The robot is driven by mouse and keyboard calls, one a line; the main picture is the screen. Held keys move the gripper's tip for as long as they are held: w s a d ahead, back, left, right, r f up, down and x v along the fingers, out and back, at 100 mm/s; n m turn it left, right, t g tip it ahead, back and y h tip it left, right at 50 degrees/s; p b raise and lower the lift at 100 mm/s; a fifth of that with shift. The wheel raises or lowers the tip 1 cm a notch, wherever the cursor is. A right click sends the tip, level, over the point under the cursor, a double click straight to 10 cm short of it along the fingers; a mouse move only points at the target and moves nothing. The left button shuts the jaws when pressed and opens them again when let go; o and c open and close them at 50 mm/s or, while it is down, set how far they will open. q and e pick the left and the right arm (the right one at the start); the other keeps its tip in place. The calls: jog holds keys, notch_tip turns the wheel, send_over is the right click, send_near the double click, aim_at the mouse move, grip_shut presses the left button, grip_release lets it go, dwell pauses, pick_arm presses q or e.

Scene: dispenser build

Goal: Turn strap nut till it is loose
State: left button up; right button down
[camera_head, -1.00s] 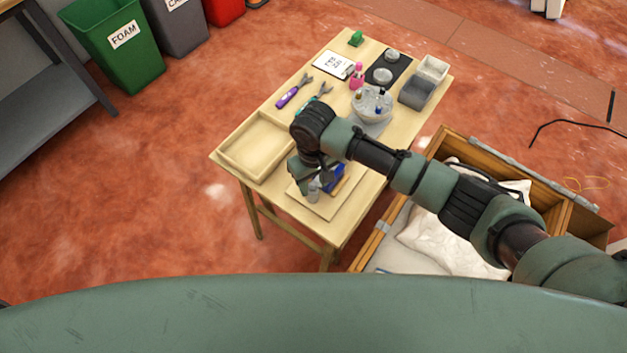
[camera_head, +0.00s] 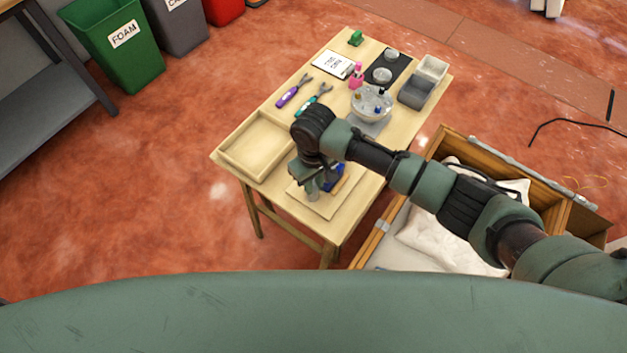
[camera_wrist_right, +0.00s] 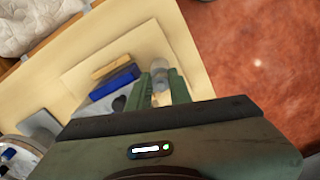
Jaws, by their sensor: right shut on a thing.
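My right gripper (camera_wrist_right: 160,88) is low over a pale wooden board (camera_wrist_right: 80,77) at the table's near end. In the right wrist view its two green fingers are shut on a small part, taken to be the strap nut, which they mostly hide. A blue block (camera_wrist_right: 115,82) and a tan wooden bar (camera_wrist_right: 111,66) lie on the board next to the gripper. In the head view the right gripper (camera_head: 313,185) partly covers these parts. My left gripper is not in view.
An empty wooden tray (camera_head: 236,163) lies to the left of the board. Two pliers-like tools, one purple (camera_head: 289,97) and one teal (camera_head: 309,106), lie behind.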

jog(key=n+p, duration=0.1)
jog(key=n, duration=0.3)
jog(key=shift+r+p, duration=0.1)
jog(key=shift+p, duration=0.2)
jog(key=n, duration=0.2)
jog(key=n+p, duration=0.1)
jog(key=n, duration=0.2)
jog(key=shift+w+n, duration=0.2)
jog(key=shift+n, duration=0.1)
jog(key=n, duration=0.5)
jog(key=shift+w, duration=0.1)
jog(key=n+b, duration=0.1)
jog(key=n, duration=0.5)
jog(key=shift+w, duration=0.1)
jog(key=shift+n, duration=0.3)
jog(key=c, duration=1.3)
grip_release()
